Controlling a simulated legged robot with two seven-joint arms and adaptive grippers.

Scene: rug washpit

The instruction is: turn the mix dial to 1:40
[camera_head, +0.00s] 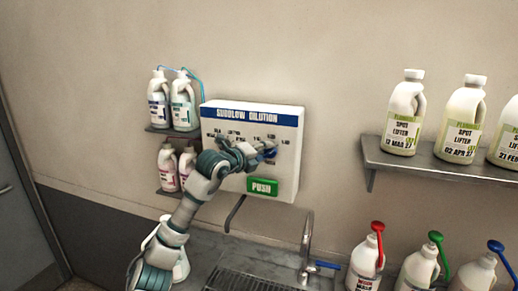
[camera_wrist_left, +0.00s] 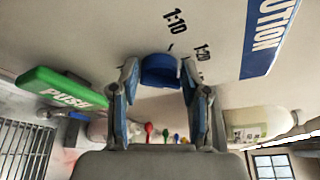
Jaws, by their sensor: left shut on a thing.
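The white dilution panel (camera_head: 228,125) hangs on the wall in the head view, with a blue header and printed ratio labels. The blue mix dial (camera_head: 271,154) is on its right half, partly hidden by my left gripper (camera_head: 262,149). In the left wrist view, the blue dial (camera_wrist_left: 160,71) sits between the fingers of my left gripper (camera_wrist_left: 159,78), which is shut on it. The labels 1:10 and 1:20 can be read near the dial there; which ratio it is set to cannot be told. My right gripper is not in view.
A green PUSH button (camera_head: 262,187) is below the dial, close to my left arm. Bottles stand on shelves (camera_head: 172,131) left of the panel and on a shelf (camera_head: 430,172) at right. Below are a tap (camera_head: 306,245) and bottles with coloured pumps (camera_head: 366,270).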

